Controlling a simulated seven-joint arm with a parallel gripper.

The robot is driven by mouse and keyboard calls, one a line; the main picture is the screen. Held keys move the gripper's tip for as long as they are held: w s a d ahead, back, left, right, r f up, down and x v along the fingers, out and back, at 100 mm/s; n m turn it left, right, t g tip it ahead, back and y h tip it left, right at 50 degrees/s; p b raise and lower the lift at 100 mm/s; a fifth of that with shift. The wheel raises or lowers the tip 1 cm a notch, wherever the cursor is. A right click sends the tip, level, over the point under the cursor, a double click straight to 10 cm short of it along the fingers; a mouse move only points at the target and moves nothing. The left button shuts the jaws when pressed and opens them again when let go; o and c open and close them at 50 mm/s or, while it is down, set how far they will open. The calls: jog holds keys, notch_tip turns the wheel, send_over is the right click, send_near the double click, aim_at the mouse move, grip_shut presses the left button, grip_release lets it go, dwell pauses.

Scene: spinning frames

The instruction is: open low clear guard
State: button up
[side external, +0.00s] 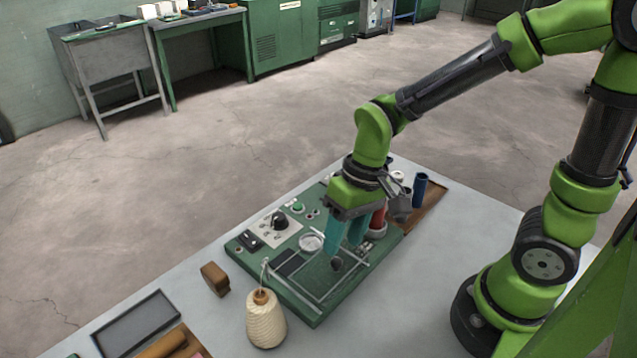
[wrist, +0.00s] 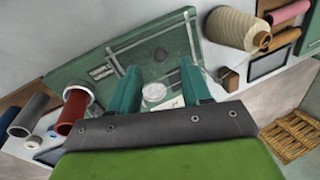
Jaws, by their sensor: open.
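The low clear guard (side external: 322,283) lies as a flat see-through panel on the front part of the green machine panel (side external: 312,316). It looks closed, though its edges are faint. A small dark knob (side external: 337,264) stands on or under it; I cannot tell which. The fingers (wrist: 157,70) look apart from the guard.
A cream thread cone (side external: 265,320) stands close to the panel's front left corner. A brown block (side external: 214,278) and a grey-framed tray (side external: 136,322) lie further left. A red spool (side external: 378,217) and a blue tube (side external: 420,190) stand right of my gripper. The table's front right is clear.

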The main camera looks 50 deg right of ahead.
jog(key=v, duration=1.3)
jog(key=shift+s, duration=0.1)
jog(key=s+d+t, duration=0.1)
jog(key=t, duration=0.1)
jog(key=d+m+t, duration=0.1)
jog(key=d+t, duration=0.1)
jog(key=s+d+m+t+h, duration=0.1)
jog(key=d+t, duration=0.1)
jog(key=shift+s+d+r+t, duration=0.1)
jog(key=shift+s+r+t, duration=0.1)
jog(key=shift+s+t, duration=0.15)
